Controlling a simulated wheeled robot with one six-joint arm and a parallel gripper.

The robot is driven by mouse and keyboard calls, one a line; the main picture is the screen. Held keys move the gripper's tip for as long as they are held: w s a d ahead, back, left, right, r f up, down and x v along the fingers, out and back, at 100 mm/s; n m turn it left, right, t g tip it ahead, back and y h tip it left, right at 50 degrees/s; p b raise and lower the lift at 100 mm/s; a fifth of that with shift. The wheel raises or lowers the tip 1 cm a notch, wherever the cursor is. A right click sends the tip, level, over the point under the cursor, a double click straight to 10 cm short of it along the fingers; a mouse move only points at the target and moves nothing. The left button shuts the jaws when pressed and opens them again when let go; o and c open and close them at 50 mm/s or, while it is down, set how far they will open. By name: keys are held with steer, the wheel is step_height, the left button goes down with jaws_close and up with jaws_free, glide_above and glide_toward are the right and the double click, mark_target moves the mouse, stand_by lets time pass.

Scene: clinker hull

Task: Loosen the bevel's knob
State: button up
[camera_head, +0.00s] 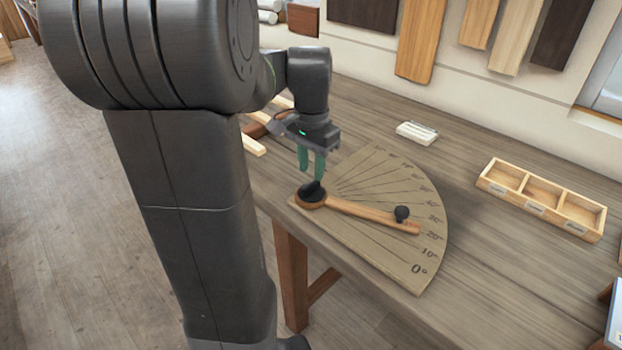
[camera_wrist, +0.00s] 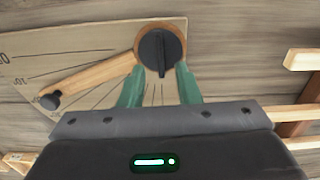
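The bevel is a wooden arm (camera_head: 365,212) lying on a fan-shaped angle board (camera_head: 400,266), its free end near the 20° mark. Its black knob (camera_head: 311,191) sits on the round pivot at the board's near-left corner. The wrist view shows this knob (camera_wrist: 159,52) from above, with a raised bar running up and down the picture. A small black ball grip (camera_head: 402,213) stands near the arm's free end. My gripper (camera_head: 312,174) points down just above the knob. Its green fingers are apart with nothing between them; whether the tips touch the knob I cannot tell.
A three-compartment wooden tray (camera_head: 541,199) stands at the right of the bench. A small white block (camera_head: 416,133) lies behind the board. Wooden pieces (camera_head: 252,143) lie left of my gripper. Boards hang on the wall behind. The bench between board and tray is clear.

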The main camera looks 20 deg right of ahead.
mark_target(311, 183)
steer(key=shift+f, duration=1.95)
jaws_close()
